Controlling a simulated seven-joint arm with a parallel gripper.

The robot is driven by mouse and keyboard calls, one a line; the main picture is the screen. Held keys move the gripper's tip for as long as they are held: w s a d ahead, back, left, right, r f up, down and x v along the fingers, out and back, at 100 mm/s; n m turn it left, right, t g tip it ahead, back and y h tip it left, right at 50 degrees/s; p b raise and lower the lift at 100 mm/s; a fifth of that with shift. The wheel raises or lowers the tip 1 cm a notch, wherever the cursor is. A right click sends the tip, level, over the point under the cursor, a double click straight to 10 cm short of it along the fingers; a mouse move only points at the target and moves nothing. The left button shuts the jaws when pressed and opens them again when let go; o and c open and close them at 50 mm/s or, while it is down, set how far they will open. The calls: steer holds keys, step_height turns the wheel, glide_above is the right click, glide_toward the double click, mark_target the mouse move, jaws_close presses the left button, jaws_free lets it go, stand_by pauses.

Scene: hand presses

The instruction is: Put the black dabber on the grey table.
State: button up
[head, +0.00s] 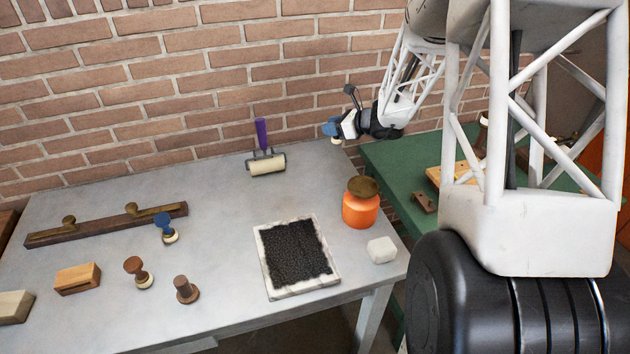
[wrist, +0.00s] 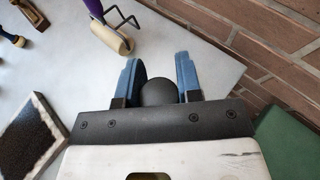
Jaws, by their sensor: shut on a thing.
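My gripper (head: 333,128) is shut on the black dabber, whose round dark knob (wrist: 159,92) sits between the blue fingers (wrist: 159,74) in the wrist view. In the head view a small pale part, apparently the dabber's pad (head: 337,141), shows just under the fingers. The fingers hide most of the dabber there. The grey table (head: 215,195) fills the left and middle of the head view. My gripper appears near its back right corner; I cannot tell the exact height above it.
On the grey table are a purple-handled roller (head: 265,158), a black inked slab (head: 295,258), an orange jar (head: 360,208), a white block (head: 381,250), and several stamps and dabbers at left. A green table (head: 400,165) stands right. A brick wall (head: 200,80) rises behind.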

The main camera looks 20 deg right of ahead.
steer(key=shift+f, duration=2.85)
steer(key=shift+f, duration=1.85)
steer(key=shift+f, duration=0.1)
steer(key=o, duration=0.9)
steer(key=shift+o, duration=0.2)
steer(key=v, duration=1.2)
